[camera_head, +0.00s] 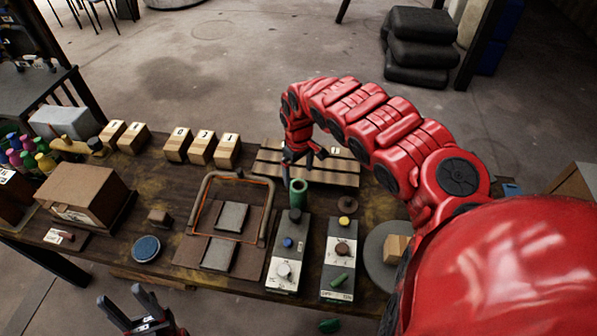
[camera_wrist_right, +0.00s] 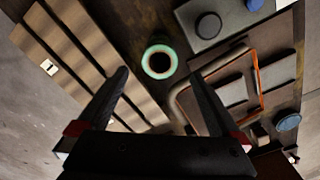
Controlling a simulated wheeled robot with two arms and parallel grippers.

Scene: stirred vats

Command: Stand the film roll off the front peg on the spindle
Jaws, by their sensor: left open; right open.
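A green roll (camera_head: 298,192) stands upright behind the left control box. In the right wrist view it shows from above as a pale green ring (camera_wrist_right: 147,62) with a dark centre. My right gripper (camera_head: 304,157) is open and empty above the slatted rack, just behind the roll. In its wrist view the roll lies between the two finger lines, beyond the tips and apart from them. Whether a peg stands inside the roll is too dark to tell. A small round disc (camera_head: 347,205) lies right of it; I cannot tell which part is the spindle. My left gripper (camera_head: 121,295) is open and empty in front of the table.
The slatted rack (camera_head: 268,170) lies at the back; it fills the left of the wrist view. Two control boxes (camera_head: 288,255) (camera_head: 338,255) stand in front of the roll. A wire-framed panel (camera_head: 205,200) is to the left. A brown box (camera_head: 85,193) stands further left.

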